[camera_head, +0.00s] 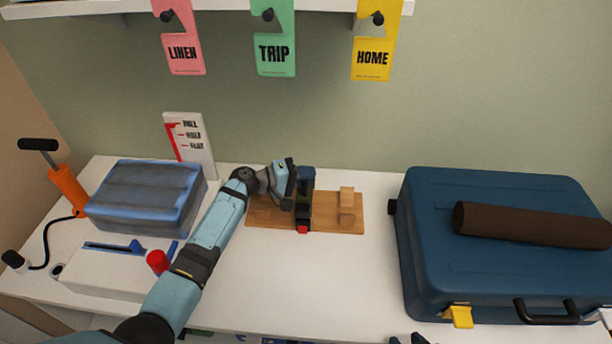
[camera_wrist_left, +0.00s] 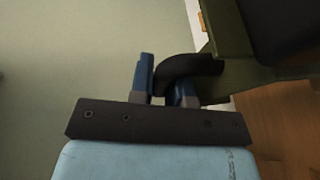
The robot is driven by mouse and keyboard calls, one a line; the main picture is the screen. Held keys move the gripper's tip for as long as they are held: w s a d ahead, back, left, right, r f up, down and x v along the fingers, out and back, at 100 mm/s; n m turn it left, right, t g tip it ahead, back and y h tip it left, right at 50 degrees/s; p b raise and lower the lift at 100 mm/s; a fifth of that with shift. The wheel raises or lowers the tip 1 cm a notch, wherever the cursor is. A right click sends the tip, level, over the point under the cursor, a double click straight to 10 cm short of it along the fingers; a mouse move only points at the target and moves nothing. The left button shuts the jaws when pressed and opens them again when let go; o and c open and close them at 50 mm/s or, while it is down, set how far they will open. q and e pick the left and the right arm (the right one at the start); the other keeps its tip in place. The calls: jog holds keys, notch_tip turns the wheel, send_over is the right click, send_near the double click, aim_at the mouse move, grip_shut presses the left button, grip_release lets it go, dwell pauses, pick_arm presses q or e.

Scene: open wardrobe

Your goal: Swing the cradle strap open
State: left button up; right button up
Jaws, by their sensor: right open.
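The wooden cradle (camera_head: 332,222) lies on the white tabletop below the wall. A dark upright strap (camera_head: 304,183) stands across its middle, with a red piece at its front foot. My left gripper (camera_head: 291,180) is at the strap's left side. In the left wrist view, its blue fingers (camera_wrist_left: 165,88) stand on either side of a black curved pull (camera_wrist_left: 195,65), which fills the gap between them. The pull meets an olive-green band (camera_wrist_left: 228,35). Only the dark tips of my right gripper (camera_head: 410,339) show, open, at the bottom edge; no cradle part is near them.
A blue suitcase (camera_head: 455,270) with a brown roll (camera_head: 530,225) stands at right. A blue packed bag (camera_head: 145,195), orange pump (camera_head: 68,188) and white box with a red knob (camera_head: 157,262) stand at left. Tabletop between cradle and suitcase is clear.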

pick_arm(q)
grip_shut()
jog(key=shift+w+r+n+g+y+p, duration=0.2)
jog(key=shift+w+r+n+p, duration=0.15)
jog(key=shift+w, duration=0.2)
jog(key=shift+w+r+n+g+y+p, duration=0.1)
jog(key=shift+w+r+n+g+p, duration=0.15)
jog(key=shift+w, duration=0.3)
jog(key=w, duration=0.1)
jog(key=w+n, duration=0.1)
jog(key=w+n+g, duration=0.1)
jog(key=shift+w+r+y, duration=0.2)
jog(key=shift+r+y, duration=0.05)
jog(key=shift+y, duration=0.05)
jog(key=shift+w+n+g+b, duration=0.65)
jog(key=shift+w+n, duration=0.25)
jog(key=shift+w, duration=0.45)
